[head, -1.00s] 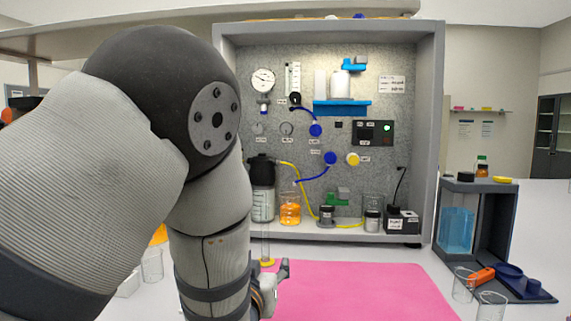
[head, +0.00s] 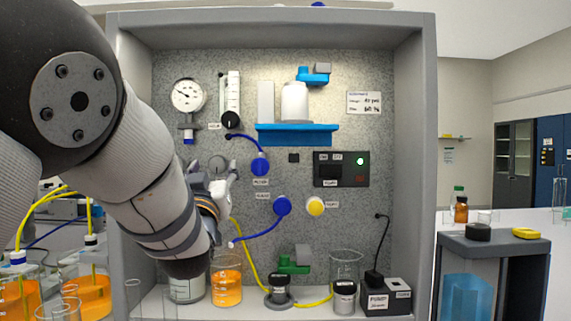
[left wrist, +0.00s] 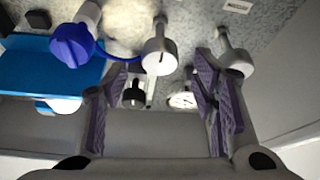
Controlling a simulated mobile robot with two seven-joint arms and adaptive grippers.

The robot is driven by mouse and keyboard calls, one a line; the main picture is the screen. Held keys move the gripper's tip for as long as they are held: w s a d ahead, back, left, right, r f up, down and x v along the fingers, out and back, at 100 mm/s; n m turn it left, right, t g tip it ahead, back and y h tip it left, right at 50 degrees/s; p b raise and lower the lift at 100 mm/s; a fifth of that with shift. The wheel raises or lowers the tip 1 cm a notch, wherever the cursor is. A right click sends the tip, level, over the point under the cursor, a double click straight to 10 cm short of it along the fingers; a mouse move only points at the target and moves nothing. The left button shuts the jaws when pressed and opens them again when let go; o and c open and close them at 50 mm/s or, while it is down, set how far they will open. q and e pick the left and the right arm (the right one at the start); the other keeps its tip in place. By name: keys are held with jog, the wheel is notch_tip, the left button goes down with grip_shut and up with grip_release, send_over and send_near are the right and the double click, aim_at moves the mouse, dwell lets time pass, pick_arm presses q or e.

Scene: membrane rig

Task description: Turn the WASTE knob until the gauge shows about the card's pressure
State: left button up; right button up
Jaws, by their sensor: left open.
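The round white gauge (head: 188,95) hangs at the panel's upper left; its needle points to the upper left, but its numbers are too small to read. The card (head: 364,103) is at the upper right; its handwriting is blurred. A grey knob (head: 218,163) sits below the gauge, partly behind my left gripper (head: 214,172), which is open and empty. In the left wrist view this knob (left wrist: 160,52) lies between and beyond the open fingers (left wrist: 160,95), apparently untouched. A second similar knob (left wrist: 236,58) is beyond the right finger. I cannot read which is labelled WASTE.
A blue shelf (head: 298,136) and blue connector (head: 261,166) are right of the knobs. A blue tube (head: 262,234) and yellow tube (head: 243,255) hang below. A beaker of orange liquid (head: 227,284) stands beneath.

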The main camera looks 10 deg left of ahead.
aim_at(217, 165)
pick_arm(q)
jog(key=shift+x, duration=2.35)
jog(key=shift+f, duration=0.1)
jog(key=c, duration=1.2)
jog(key=shift+m, duration=0.3)
jog(key=shift+m+t+h, duration=0.15)
jog(key=shift+m+h, duration=1)
jog(key=shift+m, duration=0.95)
jog(key=shift+m+t+h, duration=0.15)
jog(key=shift+m+h, duration=1)
jog(key=shift+m, duration=0.95)
jog(key=shift+d, duration=0.1)
jog(key=o, duration=1.2)
